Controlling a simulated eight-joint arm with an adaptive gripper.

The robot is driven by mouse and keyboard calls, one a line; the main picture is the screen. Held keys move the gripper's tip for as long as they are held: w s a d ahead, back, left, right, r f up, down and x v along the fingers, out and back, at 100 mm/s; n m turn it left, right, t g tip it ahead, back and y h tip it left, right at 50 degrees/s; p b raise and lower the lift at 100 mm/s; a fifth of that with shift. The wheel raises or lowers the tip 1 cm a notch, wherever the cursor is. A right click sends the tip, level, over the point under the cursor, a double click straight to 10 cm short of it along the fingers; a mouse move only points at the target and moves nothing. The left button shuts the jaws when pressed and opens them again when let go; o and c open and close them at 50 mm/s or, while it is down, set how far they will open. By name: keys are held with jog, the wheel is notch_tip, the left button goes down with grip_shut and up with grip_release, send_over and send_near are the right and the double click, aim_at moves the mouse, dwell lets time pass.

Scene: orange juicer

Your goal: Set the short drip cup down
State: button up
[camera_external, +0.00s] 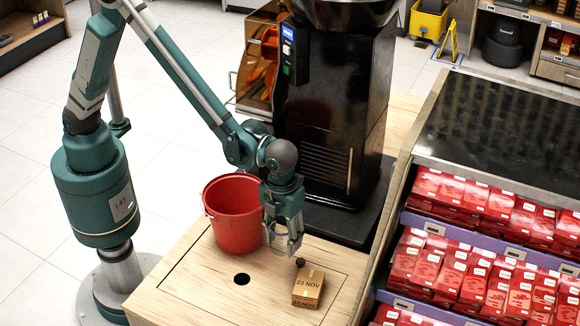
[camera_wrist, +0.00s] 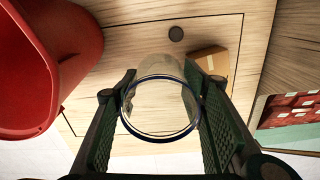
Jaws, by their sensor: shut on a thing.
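The short drip cup (camera_wrist: 160,70) is clear with a dark blue rim and shows between my gripper's two fingers in the wrist view. My gripper (camera_wrist: 160,112) is shut on it, with a green ridged pad on each side. In the external view my gripper (camera_external: 283,240) points down over the wooden counter, just right of the red bucket. The cup (camera_external: 279,229) is mostly hidden there by the fingers. I cannot tell whether its base touches the counter.
The red bucket (camera_external: 234,225) stands close on the left. A small cardboard box (camera_external: 308,287) and a small dark knob (camera_external: 300,262) are to the right. The black juicer (camera_external: 330,110) stands behind, and shelves of red packets (camera_external: 480,215) border the right.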

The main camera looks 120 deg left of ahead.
jog(key=s+d, duration=1)
jog(key=s, duration=0.2)
jog(key=n+b, duration=0.1)
jog(key=b, duration=0.1)
send_over(184, 279)
jog(key=shift+f, duration=0.3)
jog(key=shift+f+b, duration=0.7)
jog(key=shift+f, duration=2.45)
jog(key=shift+f, duration=0.1)
jog(key=shift+f+b, duration=0.6)
jog(key=shift+f, duration=1.15)
jog(key=shift+f, duration=0.2)
jog(key=o, duration=0.9)
